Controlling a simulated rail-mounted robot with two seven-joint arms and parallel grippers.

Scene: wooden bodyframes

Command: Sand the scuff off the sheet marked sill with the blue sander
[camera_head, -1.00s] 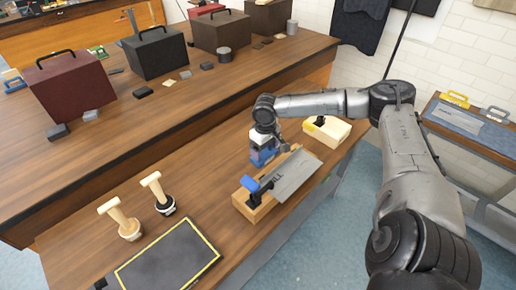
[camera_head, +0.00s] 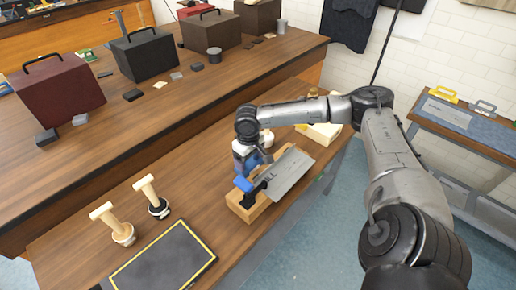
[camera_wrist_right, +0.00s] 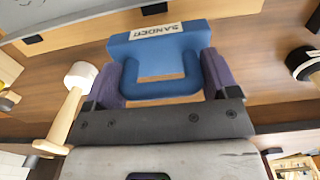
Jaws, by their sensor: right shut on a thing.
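My right gripper (camera_head: 247,153) is shut on the blue sander (camera_head: 250,164). In the right wrist view the sander (camera_wrist_right: 160,50) shows its SANDER label, with a purple finger on each side. It is beside the far left side of a grey sheet (camera_head: 292,172); I cannot tell whether they touch. The sheet carries small dark lettering, too small to read. I cannot make out a scuff. My left gripper is not in view.
Two wooden-handled tools (camera_head: 112,222) (camera_head: 151,197) and a black, yellow-edged mat (camera_head: 165,262) lie at the front left. Toolboxes (camera_head: 147,52) line the rear bench. Bare bench lies left of the sander.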

